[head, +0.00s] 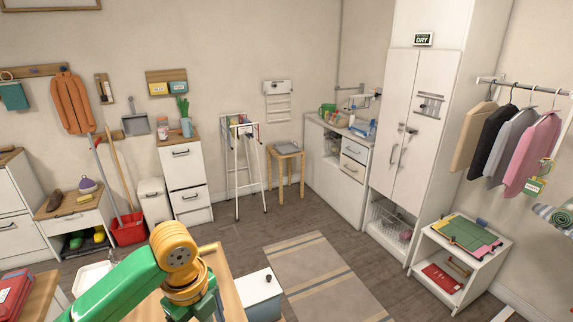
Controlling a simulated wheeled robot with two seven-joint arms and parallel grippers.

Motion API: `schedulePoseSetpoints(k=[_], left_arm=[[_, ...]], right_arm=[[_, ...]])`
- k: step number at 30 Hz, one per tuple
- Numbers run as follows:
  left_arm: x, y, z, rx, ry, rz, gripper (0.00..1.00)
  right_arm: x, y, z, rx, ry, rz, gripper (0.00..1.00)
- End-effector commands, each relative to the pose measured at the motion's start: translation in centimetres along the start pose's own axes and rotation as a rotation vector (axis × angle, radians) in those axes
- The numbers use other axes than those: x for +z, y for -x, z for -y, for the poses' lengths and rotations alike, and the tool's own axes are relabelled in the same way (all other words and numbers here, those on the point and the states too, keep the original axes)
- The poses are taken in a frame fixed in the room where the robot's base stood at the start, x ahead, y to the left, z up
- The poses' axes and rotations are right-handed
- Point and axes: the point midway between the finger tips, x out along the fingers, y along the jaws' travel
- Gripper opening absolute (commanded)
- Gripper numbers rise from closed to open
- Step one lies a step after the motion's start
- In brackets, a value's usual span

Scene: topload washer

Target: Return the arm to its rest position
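My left arm comes in from the bottom left of the head view. Its green link rises to an orange joint, then bends down through an orange ring to a green part cut off by the bottom edge. The arm is in front of a wooden tabletop (231,296). Neither gripper shows in this view, and whether either holds anything is hidden. My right arm is not seen.
A white-topped box (258,287) with a dark knob stands beside the tabletop. A striped rug (320,277) lies on clear floor. A white tray (92,277) is left of my arm. Farther back are a drawer unit (186,177), a drying rack (247,170) and a tall cupboard (390,130).

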Motion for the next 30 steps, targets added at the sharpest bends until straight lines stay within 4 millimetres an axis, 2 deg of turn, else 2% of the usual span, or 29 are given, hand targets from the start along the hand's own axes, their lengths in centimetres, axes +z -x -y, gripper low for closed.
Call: schedulePoseSetpoints(k=[5, 10, 17, 22, 26, 30], left_arm=[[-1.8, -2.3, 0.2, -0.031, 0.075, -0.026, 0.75], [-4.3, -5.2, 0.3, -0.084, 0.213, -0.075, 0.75], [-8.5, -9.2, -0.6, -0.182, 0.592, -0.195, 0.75], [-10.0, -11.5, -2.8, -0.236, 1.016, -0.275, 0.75], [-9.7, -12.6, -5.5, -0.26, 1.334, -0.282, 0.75], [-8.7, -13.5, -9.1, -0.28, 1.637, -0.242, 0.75]], right_arm=[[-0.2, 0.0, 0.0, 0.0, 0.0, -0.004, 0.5], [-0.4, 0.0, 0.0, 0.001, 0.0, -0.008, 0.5], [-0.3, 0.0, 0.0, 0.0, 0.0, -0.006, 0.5], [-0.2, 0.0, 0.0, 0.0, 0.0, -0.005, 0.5], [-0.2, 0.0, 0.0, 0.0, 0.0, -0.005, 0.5], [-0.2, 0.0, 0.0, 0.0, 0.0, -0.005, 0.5]])
